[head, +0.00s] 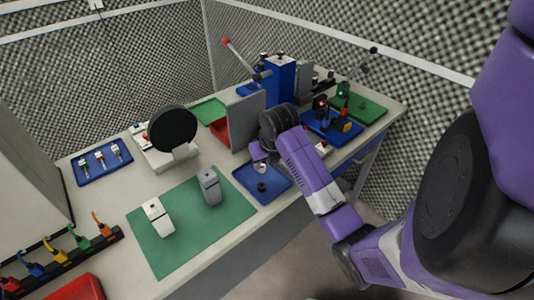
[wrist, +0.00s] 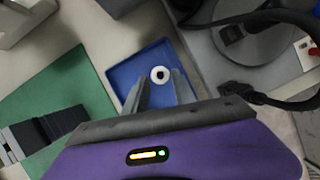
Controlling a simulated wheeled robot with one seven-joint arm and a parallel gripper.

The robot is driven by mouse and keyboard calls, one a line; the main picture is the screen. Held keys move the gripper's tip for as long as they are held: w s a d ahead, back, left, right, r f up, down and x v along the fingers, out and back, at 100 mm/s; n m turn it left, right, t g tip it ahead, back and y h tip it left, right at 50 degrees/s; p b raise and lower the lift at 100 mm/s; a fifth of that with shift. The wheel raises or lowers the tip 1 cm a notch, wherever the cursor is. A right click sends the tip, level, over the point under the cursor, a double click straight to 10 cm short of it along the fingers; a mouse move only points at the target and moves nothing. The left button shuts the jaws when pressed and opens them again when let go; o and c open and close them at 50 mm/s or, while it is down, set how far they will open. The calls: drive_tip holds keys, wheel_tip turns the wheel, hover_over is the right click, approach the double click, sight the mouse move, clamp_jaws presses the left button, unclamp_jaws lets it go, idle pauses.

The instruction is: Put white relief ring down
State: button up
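The white relief ring (wrist: 159,75) is a small white ring with a dark middle. In the wrist view it sits between the tips of my gripper (wrist: 161,78), with the blue tray (wrist: 128,73) behind it. In the head view my gripper (head: 260,166) points down over the back part of the blue tray (head: 281,188), and a pale shape at its tips looks like the ring. My fingers appear shut on the ring, a little above the tray. A small dark round spot shows on the tray just below; I cannot tell whether it is a part or a shadow.
A green mat (head: 180,245) with two grey-white blocks lies left of the tray. An upright grey panel (head: 246,122) stands close behind my gripper. A blue fixture tray (head: 331,126) is at the right. A black disc on a stand (head: 173,129) is at the back left.

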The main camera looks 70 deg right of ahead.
drive_tip(key=v, duration=0.9)
drive_tip(key=shift+r, duration=0.35)
drive_tip(key=shift+s, duration=0.1)
